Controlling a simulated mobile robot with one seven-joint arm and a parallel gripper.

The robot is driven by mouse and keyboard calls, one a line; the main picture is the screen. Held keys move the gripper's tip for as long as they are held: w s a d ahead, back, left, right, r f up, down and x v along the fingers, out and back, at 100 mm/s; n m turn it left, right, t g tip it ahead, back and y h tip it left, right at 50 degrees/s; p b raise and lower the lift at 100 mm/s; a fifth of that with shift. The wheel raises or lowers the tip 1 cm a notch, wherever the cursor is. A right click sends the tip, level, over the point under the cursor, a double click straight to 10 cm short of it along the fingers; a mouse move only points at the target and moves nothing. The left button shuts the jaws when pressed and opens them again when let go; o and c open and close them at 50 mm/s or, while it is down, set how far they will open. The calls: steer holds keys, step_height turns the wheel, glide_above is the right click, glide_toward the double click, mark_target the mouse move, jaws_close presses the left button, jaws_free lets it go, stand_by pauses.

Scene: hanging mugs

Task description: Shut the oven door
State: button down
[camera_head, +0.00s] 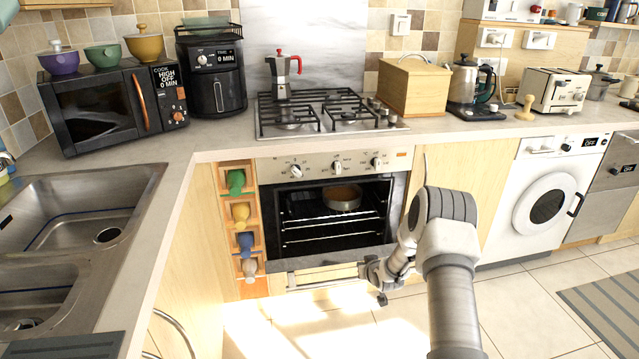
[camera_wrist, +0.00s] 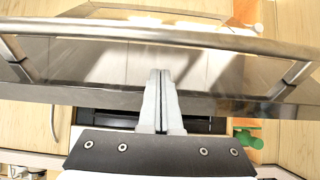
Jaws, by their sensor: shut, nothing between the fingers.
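The oven (camera_head: 335,215) is under the hob, and its racks and a round pan (camera_head: 342,197) inside are visible. The oven door (camera_head: 300,262) is open, lowered toward me, with its bar handle (camera_head: 318,282) on the near side; its exact angle is hard to tell. My gripper (camera_head: 366,270) is at the right end of the handle in the head view. In the wrist view my gripper (camera_wrist: 160,75) is shut and empty, its fingers lying over the door (camera_wrist: 110,65) near the handle bar (camera_wrist: 150,32). Whether they touch the door is unclear.
A white washing machine (camera_head: 545,200) stands to the right. A sink (camera_head: 80,215) is at left. The tiled floor (camera_head: 510,310) is open in front. A moka pot (camera_head: 282,75) stands on the hob (camera_head: 330,115).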

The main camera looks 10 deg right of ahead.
steer(key=shift+w+r, duration=0.2)
stand_by(0.3)
steer(key=shift+s+d+f, duration=0.1)
steer(key=shift+s+f, duration=0.15)
steer(key=shift+s, duration=0.6)
steer(key=shift+s+a+f, duration=0.1)
steer(key=shift+s+f, duration=0.2)
steer(key=shift+s, duration=0.55)
steer(key=shift+s+d+f, duration=0.1)
steer(key=shift+s+f, duration=0.15)
steer(key=shift+s, duration=0.6)
steer(key=p+v, duration=0.3)
steer(key=v, duration=1.4)
steer(key=shift+s, duration=0.15)
steer(key=shift+r, duration=0.2)
